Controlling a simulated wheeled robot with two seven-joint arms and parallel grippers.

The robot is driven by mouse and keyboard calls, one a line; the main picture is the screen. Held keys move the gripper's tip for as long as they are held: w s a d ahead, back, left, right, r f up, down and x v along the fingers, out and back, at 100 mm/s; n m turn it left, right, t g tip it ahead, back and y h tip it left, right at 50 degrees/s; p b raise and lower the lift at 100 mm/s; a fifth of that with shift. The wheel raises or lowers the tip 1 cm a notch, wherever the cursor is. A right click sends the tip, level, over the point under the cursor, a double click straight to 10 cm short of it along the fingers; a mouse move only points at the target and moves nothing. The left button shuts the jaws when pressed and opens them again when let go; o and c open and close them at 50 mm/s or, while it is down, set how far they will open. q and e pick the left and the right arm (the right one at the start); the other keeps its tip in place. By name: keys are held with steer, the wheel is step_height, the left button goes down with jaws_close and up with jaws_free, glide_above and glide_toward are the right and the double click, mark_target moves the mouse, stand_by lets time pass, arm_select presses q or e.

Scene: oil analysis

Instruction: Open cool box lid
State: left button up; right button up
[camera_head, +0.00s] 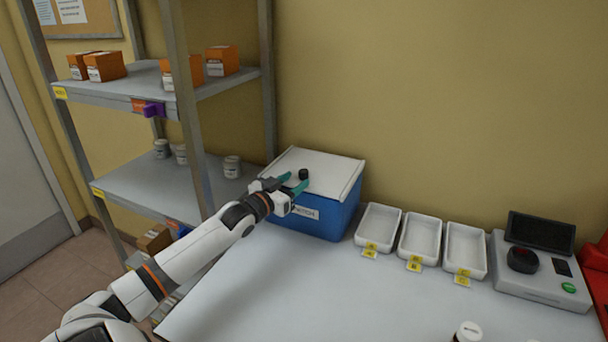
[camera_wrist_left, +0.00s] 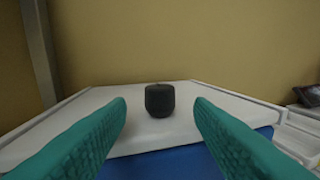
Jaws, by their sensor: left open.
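The cool box (camera_head: 335,216) is blue with a white lid (camera_head: 325,168) and stands on the table against the wall. The lid looks shut, and a small black knob (camera_head: 303,174) stands on top of it. My left gripper (camera_head: 294,184) is open at the front edge of the lid, with its teal fingers pointing at the knob. In the left wrist view the knob (camera_wrist_left: 159,100) sits ahead, centred between the two spread fingers and apart from them. The lid (camera_wrist_left: 190,97) and the blue box front (camera_wrist_left: 165,163) show there too. My right gripper is not in view.
Several white trays (camera_head: 419,214) with yellow tags stand right of the box. A device with a dark screen (camera_head: 541,242) is further right. A metal shelf (camera_head: 150,190) with orange boxes and white jars is at left. A capped bottle (camera_head: 467,333) stands at the front; the table middle is clear.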

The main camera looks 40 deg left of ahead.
mark_target(300, 177)
arm_select(q)
steer(key=shift+w+a, duration=0.2)
steer(key=shift+w, duration=2.2)
steer(key=shift+c, duration=0.2)
jaws_close()
